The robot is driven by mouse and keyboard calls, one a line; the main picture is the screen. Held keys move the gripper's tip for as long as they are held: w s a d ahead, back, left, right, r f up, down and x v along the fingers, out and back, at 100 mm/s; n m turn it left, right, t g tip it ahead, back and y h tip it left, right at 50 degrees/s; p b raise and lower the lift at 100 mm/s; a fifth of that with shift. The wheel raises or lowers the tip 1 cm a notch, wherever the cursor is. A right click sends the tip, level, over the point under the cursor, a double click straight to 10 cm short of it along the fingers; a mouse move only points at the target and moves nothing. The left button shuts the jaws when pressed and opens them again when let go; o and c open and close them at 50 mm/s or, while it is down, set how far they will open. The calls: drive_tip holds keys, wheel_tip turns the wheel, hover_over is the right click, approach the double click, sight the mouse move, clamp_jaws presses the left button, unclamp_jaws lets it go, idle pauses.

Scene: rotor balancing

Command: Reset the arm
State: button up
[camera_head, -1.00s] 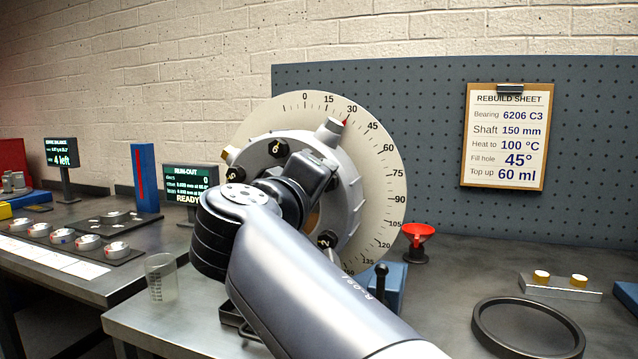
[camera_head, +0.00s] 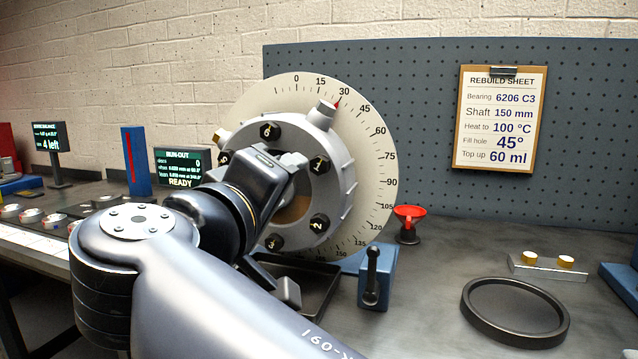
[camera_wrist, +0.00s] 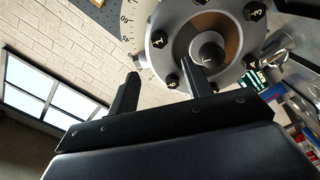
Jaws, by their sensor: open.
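My arm reaches in from the lower part of the head view, its wrist in front of the rotor housing. My gripper (camera_wrist: 158,78) is open and empty in the wrist view, its two fingers spread apart. The grey rotor housing (camera_head: 335,180) with numbered black bolts stands against a round degree dial (camera_head: 378,165). In the wrist view the housing (camera_wrist: 228,18) is upper right, its dark hub beyond the right finger. Whether that finger touches anything I cannot tell. In the head view my wrist hides part of the housing, and the fingertips are hard to make out.
A blue block with a black lever (camera_head: 376,280) stands right of the housing. A black tray (camera_head: 318,285) lies beneath the housing. The run-out screen (camera_head: 183,168) stands left.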

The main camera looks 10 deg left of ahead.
sight(315, 165)
drive_tip(key=shift+w, duration=0.1)
drive_tip(key=w, duration=0.6)
drive_tip(key=w+d+b, duration=0.1)
drive_tip(key=w, duration=0.3)
drive_tip(key=shift+w, duration=0.35)
drive_tip(key=shift+s, duration=0.1)
